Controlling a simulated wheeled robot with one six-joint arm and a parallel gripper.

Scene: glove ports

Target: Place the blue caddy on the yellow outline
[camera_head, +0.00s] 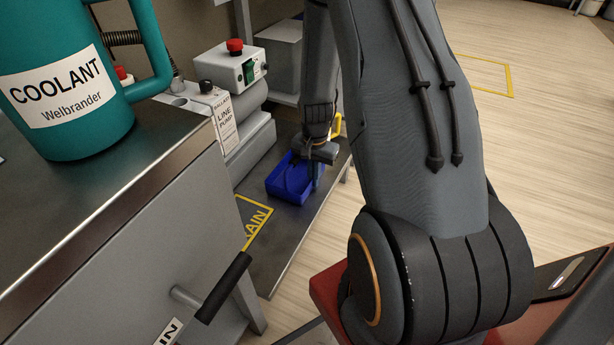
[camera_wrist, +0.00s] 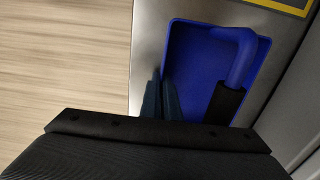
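The blue caddy (camera_head: 283,184) is an open tray on the low metal shelf, and it fills much of the wrist view (camera_wrist: 200,60). My gripper (camera_head: 317,178) points down at the caddy's right side in the head view. In the wrist view my two fingers (camera_wrist: 161,98) are close together at the caddy's side wall, one on each side of it, and look shut on it. The yellow outline (camera_head: 262,221) lies on the shelf nearer the head camera, with lettering ending in "AIN", partly hidden by the bench. A yellow corner shows in the wrist view (camera_wrist: 285,5).
A bent blue bar with a black sleeve (camera_wrist: 228,100) shows over the caddy's inside. A black-handled lever (camera_head: 224,287) sticks out near the outline. A teal coolant jug (camera_head: 75,85) stands on the bench. A yellow loop (camera_head: 337,125) is behind my gripper.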

